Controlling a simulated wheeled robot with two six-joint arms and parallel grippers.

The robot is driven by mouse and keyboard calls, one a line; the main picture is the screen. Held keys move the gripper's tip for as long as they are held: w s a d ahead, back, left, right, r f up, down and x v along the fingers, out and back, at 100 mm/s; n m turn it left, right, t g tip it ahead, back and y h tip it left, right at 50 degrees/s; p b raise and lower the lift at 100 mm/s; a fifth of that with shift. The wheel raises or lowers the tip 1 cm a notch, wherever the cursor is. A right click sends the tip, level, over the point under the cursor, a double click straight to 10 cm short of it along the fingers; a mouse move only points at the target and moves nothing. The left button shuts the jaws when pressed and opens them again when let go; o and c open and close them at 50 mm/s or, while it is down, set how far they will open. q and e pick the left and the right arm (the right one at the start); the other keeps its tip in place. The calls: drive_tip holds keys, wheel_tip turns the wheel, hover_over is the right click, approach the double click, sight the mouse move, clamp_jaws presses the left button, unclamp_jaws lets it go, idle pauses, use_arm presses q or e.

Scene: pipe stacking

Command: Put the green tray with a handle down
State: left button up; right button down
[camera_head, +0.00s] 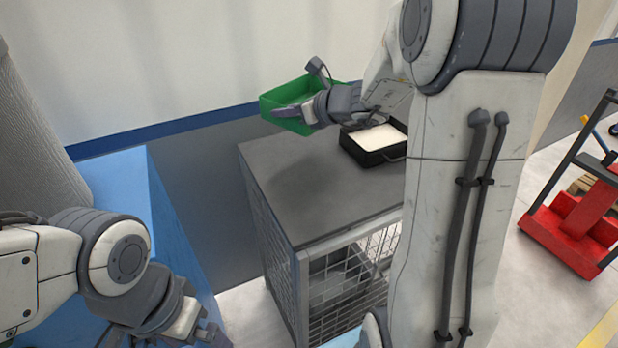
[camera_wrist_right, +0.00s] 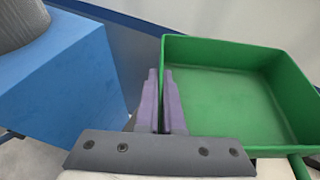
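The green tray (camera_head: 285,97) is held in the air near the back left of the grey-topped cage cabinet (camera_head: 290,175). My right gripper (camera_head: 308,113) is at the tray's near side. In the right wrist view, my right gripper's fingers (camera_wrist_right: 163,105) are close together with the left wall of the green tray (camera_wrist_right: 225,105) between them. The inside of the tray looks empty in that view.
A black case (camera_head: 378,155) with a pale inside sits on the cabinet top, right of the tray. The front and left of the cabinet top are bare. A blue block (camera_head: 125,185) stands at the left. A red cart (camera_head: 575,225) is at the far right.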

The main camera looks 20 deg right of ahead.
drive_tip(key=shift+r+m, duration=0.3)
drive_tip(key=shift+r, duration=0.5)
drive_tip(key=shift+f+b, duration=1.7)
drive_tip(key=shift+f, duration=7.15)
drive_tip(key=shift+f, duration=0.15)
drive_tip(key=c, duration=1)
unclamp_jaws()
drive_tip(key=shift+h, duration=0.3)
drive_tip(key=shift+c, duration=0.2)
